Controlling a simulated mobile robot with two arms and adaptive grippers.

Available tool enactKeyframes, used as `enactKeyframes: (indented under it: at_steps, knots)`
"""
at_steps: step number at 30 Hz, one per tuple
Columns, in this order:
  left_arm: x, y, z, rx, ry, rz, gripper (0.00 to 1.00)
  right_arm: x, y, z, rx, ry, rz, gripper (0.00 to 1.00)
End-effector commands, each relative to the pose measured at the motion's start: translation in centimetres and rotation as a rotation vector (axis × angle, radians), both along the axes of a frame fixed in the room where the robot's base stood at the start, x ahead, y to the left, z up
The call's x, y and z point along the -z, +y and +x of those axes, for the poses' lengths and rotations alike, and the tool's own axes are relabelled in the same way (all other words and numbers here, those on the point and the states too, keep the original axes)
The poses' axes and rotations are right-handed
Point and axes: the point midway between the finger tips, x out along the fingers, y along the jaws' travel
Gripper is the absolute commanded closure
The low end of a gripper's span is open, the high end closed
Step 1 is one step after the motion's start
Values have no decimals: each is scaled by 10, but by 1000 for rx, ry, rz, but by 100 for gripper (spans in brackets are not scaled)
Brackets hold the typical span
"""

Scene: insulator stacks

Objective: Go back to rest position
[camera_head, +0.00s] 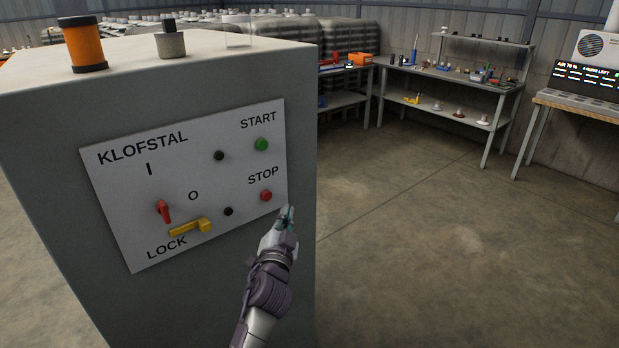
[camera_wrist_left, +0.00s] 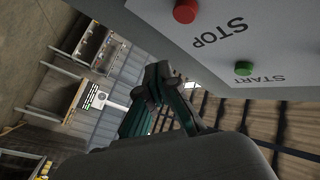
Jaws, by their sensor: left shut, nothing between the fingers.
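My left gripper (camera_head: 287,216) is shut and empty. In the head view it is at the lower right edge of the white control panel (camera_head: 110,200), just below the red STOP button (camera_head: 266,196). I cannot tell whether it touches the cabinet. In the left wrist view the shut fingers (camera_wrist_left: 168,92) are in the middle, with the STOP button (camera_wrist_left: 186,11) and the green START button (camera_wrist_left: 243,68) above and to the right, clear of the fingertips. My right gripper is in neither view.
The grey cabinet (camera_head: 60,200) fills the left. Its panel carries a red rotary switch (camera_head: 163,211) and a yellow lock lever (camera_head: 190,228). An orange-black cylinder (camera_head: 83,44) and a grey one (camera_head: 170,42) stand on top. Workbenches (camera_head: 450,77) line the back. The floor (camera_head: 430,220) at right is clear.

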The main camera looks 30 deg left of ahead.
Motion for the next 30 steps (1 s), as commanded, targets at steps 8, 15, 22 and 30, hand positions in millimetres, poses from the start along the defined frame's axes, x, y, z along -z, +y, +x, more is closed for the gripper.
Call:
enactKeyframes:
  at_steps: [8,15,22,30]
  knots:
    - [21,-4,3,15,38,-16,100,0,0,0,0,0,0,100]
    - [168,-37,-4,108,299,-140,100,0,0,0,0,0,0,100]
    - [331,-76,-65,168,600,-293,100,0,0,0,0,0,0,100]
    - [486,-109,-199,170,945,-458,100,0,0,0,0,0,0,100]
